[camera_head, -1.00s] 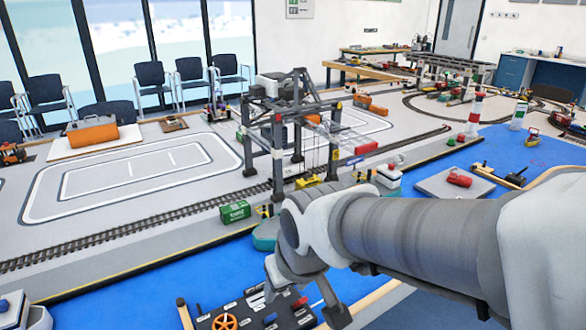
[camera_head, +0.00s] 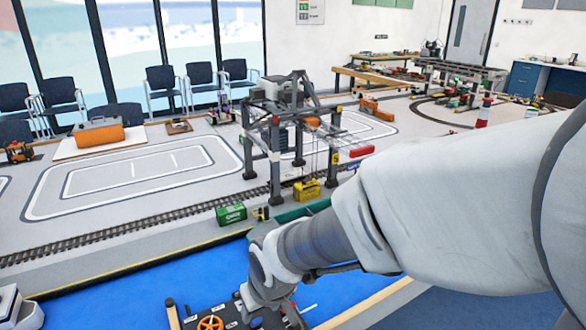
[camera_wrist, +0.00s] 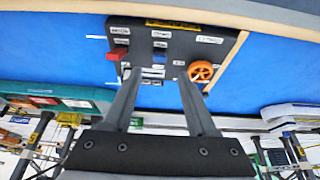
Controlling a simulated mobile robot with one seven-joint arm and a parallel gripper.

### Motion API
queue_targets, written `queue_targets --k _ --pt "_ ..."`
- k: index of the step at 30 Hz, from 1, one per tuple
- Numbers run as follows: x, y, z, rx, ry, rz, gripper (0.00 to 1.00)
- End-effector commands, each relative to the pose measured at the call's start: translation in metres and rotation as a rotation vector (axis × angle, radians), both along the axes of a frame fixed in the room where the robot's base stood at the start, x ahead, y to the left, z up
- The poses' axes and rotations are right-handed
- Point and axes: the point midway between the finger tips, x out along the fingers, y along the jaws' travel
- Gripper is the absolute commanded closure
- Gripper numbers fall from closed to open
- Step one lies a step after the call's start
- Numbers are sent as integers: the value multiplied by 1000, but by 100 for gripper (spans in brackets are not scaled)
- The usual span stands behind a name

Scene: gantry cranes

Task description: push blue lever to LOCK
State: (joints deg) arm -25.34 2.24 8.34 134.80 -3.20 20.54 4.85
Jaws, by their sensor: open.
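The dark control panel (camera_wrist: 180,36) is at the top of the wrist view. It carries a small blue lever (camera_wrist: 159,45) near its middle, a red lever (camera_wrist: 118,54) to the left and an orange handwheel (camera_wrist: 200,71) to the right. White labels sit around them, but I cannot read which one says LOCK. My gripper (camera_wrist: 159,72) is open and empty, its two fingers spread either side of the blue lever's line. I cannot tell whether they touch the panel. In the head view my arm covers part of the panel (camera_head: 188,322) and the fingers are hidden.
The panel lies on a blue surface (camera_head: 100,295) with a pale wooden edge (camera_head: 375,300). A dark gantry crane (camera_head: 275,150) stands behind, with a green container (camera_head: 231,213) and a yellow one (camera_head: 306,190) near its feet. A rail track (camera_head: 120,235) runs past.

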Motion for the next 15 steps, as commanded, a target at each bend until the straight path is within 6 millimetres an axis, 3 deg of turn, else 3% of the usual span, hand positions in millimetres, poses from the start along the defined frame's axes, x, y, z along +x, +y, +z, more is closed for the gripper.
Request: queue_targets --k 1,6,15 --pt "3 2 -14 -2 5 1 43" --pt "14 9 -45 -1 4 0 43" --pt "27 17 -79 0 0 0 43"
